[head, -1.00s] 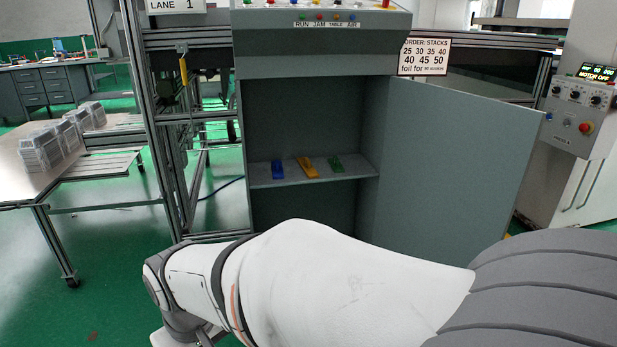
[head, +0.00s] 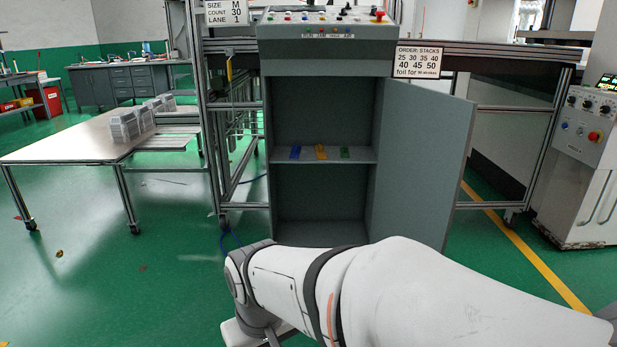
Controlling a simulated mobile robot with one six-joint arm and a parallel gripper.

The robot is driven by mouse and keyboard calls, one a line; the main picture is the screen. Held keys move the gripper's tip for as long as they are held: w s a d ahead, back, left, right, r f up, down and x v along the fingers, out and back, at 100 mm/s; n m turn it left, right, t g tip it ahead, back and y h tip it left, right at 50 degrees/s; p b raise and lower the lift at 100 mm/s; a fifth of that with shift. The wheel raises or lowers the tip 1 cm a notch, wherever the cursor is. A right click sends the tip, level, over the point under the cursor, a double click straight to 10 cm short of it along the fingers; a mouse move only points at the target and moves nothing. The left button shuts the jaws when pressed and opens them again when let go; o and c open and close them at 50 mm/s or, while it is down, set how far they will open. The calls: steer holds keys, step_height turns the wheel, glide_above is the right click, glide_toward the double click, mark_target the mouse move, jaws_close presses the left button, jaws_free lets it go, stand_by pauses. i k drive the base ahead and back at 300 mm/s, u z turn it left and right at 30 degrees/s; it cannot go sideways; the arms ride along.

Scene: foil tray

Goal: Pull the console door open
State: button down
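The console (head: 328,58) is a grey cabinet with a sloped button panel on top. Its door (head: 425,165) stands wide open, swung out to the right. Inside, a shelf (head: 360,157) holds a blue item (head: 295,153), a yellow item (head: 321,152) and a green item (head: 345,153). The lower compartment below the shelf looks empty. My arm crosses the bottom of the head view in front of the console.
A metal table (head: 70,143) with stacks of clear trays stands at the left. A white machine cabinet (head: 575,180) with a control box stands at the right. The green floor between the table and console is clear. A yellow floor line (head: 530,255) runs at the right.

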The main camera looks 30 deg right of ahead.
mark_target(426, 134)
steer(key=z, duration=1.75)
steer(key=i, duration=0.95)
steer(key=u, duration=0.1)
